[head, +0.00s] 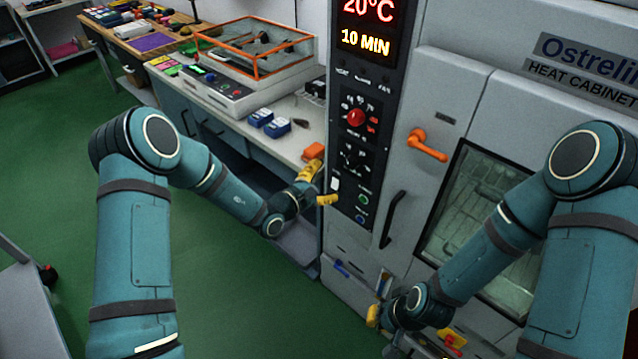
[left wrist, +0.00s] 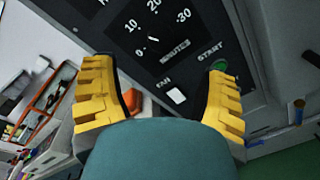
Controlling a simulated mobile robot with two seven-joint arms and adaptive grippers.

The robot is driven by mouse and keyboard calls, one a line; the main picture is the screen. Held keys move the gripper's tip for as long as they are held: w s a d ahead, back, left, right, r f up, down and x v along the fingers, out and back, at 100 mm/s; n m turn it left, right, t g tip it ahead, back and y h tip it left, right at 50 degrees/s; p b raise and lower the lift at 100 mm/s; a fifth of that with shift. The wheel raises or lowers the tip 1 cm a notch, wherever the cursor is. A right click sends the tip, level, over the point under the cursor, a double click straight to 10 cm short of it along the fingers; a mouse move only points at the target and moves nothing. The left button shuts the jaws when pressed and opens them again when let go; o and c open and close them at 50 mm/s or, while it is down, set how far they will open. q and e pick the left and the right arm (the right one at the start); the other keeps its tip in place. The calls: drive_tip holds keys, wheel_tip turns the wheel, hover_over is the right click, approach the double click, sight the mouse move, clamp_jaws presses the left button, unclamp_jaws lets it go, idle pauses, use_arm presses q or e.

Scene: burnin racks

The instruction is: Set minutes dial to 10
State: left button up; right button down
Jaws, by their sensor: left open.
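The minutes dial (head: 355,157) is on the black control panel, below a red knob (head: 355,117). In the left wrist view the dial (left wrist: 158,32) shows 0, 10, 20 and 30 around it and a minutes label below; its dark knob and pointer are hard to make out. The display (head: 365,41) reads 10 MIN. My left gripper (head: 319,186) is open beside the panel's lower left, its yellow fingers (left wrist: 160,103) apart and below the dial in the wrist view, touching nothing I can make out. My right gripper (head: 385,318) is low before the cabinet, its fingers partly hidden.
A white fan switch (left wrist: 176,96) and green start button (left wrist: 219,65) lie near the left fingers. The cabinet has an orange handle (head: 427,146) and a black handle (head: 393,219). A bench (head: 292,150) on the left holds blue boxes (head: 269,122) and an orange block (head: 314,151).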

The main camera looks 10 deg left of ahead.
use_arm(q)
drive_tip(key=shift+v, duration=1.1)
drive_tip(key=s+d+f+m+g, duration=0.35)
drive_tip(key=s+f+g, duration=0.2)
drive_tip(key=s, duration=0.35)
drive_tip(key=s+d+f+m+g, duration=0.2)
drive_tip(key=s+f+m+g, duration=0.2)
drive_tip(key=s+g, duration=0.4)
drive_tip(key=s+a+f+m+t+y, duration=0.1)
drive_tip(key=s+a+f+m+y, duration=0.4)
drive_tip(key=s+a+m+y, duration=0.2)
drive_tip(key=s+a+m, duration=0.1)
drive_tip(key=s+m, duration=0.1)
drive_tip(key=s, duration=0.1)
drive_tip(key=shift+s+f, duration=0.25)
drive_tip(key=shift+f, duration=0.05)
